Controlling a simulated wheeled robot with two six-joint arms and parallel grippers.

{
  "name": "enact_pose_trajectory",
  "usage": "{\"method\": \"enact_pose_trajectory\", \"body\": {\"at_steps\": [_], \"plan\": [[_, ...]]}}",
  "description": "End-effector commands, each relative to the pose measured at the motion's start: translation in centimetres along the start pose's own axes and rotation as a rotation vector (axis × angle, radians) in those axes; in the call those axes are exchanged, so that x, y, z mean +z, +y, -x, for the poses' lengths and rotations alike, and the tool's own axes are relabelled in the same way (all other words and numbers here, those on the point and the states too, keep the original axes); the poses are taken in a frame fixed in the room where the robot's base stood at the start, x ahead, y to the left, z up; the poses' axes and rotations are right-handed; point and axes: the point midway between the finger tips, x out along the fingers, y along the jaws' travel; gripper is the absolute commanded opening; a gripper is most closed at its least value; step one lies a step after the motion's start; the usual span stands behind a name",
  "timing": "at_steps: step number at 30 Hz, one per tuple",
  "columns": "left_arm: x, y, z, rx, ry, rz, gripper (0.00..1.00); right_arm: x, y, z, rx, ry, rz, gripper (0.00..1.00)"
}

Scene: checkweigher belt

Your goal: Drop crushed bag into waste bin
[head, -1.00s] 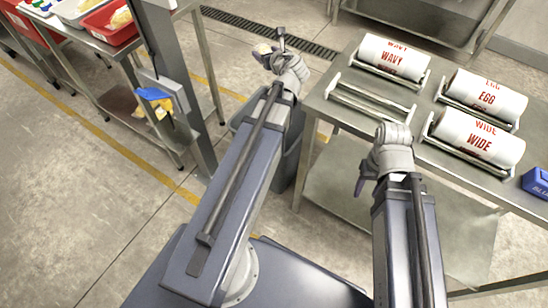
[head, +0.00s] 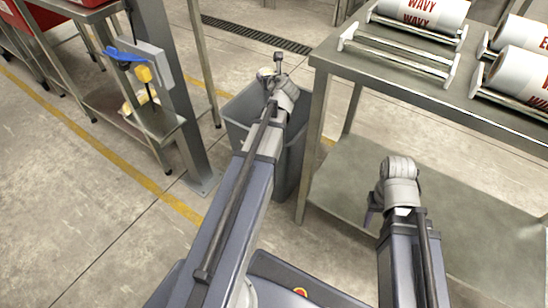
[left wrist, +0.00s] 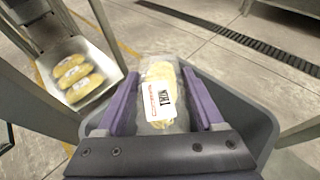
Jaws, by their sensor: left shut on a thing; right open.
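In the left wrist view a clear bag (left wrist: 160,97) with a white label and yellow contents is between the purple fingers of my left gripper (left wrist: 162,108), which is shut on it. The grey waste bin (left wrist: 262,132) lies below and around the bag in that view. In the head view my left gripper (head: 272,75) is over the grey bin (head: 237,128), and the held bag shows only as a small pale spot at its tip. My right gripper (head: 372,212) is open in front of the steel table, with its fingers mostly hidden behind the wrist.
A steel table (head: 400,78) with roller cradles and white printed rolls (head: 425,12) stands right of the bin. A metal post (head: 178,100) and a shelf with a yellow bag stand to the left. In the left wrist view several yellow bags lie in a tray (left wrist: 108,88).

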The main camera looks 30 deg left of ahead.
Motion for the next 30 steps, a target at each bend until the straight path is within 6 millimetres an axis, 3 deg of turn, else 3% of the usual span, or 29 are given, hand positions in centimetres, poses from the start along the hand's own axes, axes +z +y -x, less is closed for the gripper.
{"method": "enact_pose_trajectory", "body": {"at_steps": [3, 16, 30], "plan": [[-1.1, -0.2, -0.7, -0.007, -0.001, -0.002, 0.11, -0.1, 0.0, -1.3, 0.003, 0.002, -0.006, 0.50], [-1.9, -0.2, -1.1, -0.009, -0.001, -0.003, 0.11, -0.2, 0.0, -2.2, 0.004, 0.002, -0.010, 0.50], [-6.4, -0.2, -3.0, -0.009, -0.001, -0.003, 0.11, -0.5, -0.5, -7.0, 0.004, 0.003, -0.018, 0.50]]}}
